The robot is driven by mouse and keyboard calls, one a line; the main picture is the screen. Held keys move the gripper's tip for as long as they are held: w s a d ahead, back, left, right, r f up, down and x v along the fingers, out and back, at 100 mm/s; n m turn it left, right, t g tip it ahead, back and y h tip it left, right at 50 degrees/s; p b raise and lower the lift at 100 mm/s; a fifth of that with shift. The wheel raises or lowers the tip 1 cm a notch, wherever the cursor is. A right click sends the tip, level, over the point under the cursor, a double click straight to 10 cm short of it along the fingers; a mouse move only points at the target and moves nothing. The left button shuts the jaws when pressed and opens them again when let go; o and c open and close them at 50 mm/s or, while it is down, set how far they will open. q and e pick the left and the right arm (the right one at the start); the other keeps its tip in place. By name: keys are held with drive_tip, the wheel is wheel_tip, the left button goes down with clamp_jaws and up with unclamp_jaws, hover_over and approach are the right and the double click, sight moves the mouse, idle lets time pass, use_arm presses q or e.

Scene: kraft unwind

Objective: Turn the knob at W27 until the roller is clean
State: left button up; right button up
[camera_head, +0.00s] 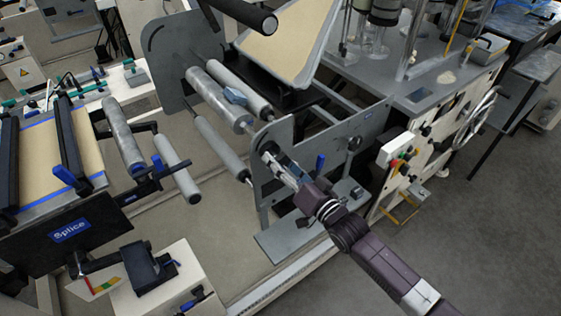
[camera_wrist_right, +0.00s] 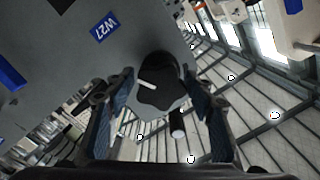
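The knob (camera_wrist_right: 160,88) is dark and lobed with a white pointer line, and it sits on a grey plate beside the blue W27 label (camera_wrist_right: 104,27). My right gripper (camera_wrist_right: 160,85) has its fingers apart, one on each side of the knob, with the knob near the fingertips. I cannot tell whether the pads touch it. In the head view my right gripper (camera_head: 268,153) reaches the grey side plate (camera_head: 272,135) and hides the knob. My left gripper is not seen.
Two smooth grey rollers (camera_head: 222,148) run beside the mottled one. A blue-handled lever (camera_head: 320,162) stands right of my gripper. A control panel with coloured buttons (camera_head: 400,155) and a handwheel (camera_head: 475,118) are further right. The Splice table (camera_head: 70,232) is at left. Open floor lies lower right.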

drive_tip(key=shift+o, duration=0.6)
drive_tip(key=shift+s+d, duration=0.2)
drive_tip(key=shift+s, duration=0.05)
drive_tip(key=p+v, duration=0.3)
drive_tip(key=v, duration=0.2)
drive_tip(key=shift+r, duration=0.15)
drive_tip(key=shift+s+d, duration=0.4)
drive_tip(key=shift+s, duration=0.2)
